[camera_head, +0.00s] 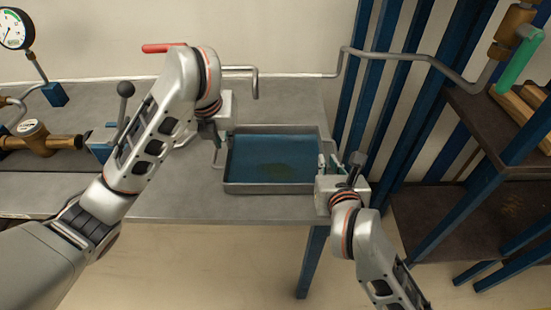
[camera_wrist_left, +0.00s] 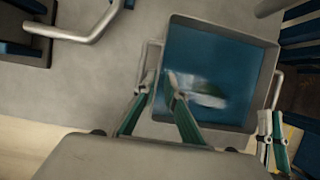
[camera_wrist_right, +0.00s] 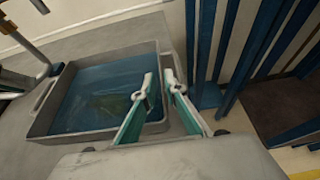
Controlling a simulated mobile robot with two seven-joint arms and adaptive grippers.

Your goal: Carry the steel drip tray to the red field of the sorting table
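The steel drip tray (camera_head: 270,188) stands on the grey bench with dark blue liquid inside; it also shows in the left wrist view (camera_wrist_left: 225,25) and the right wrist view (camera_wrist_right: 75,137). It has a bar handle at its left and right ends. My left gripper (camera_head: 217,145) is at the left handle, its fingertips (camera_wrist_left: 161,78) apart on either side of the tray's left edge. My right gripper (camera_head: 328,162) is at the right end, its fingertips (camera_wrist_right: 157,88) a little apart about the right handle. Firm contact cannot be told. No red field is in view.
A red-handled valve (camera_head: 163,47) is behind. Blue posts (camera_head: 368,70) and a brown shelf (camera_head: 500,125) stand close on the right.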

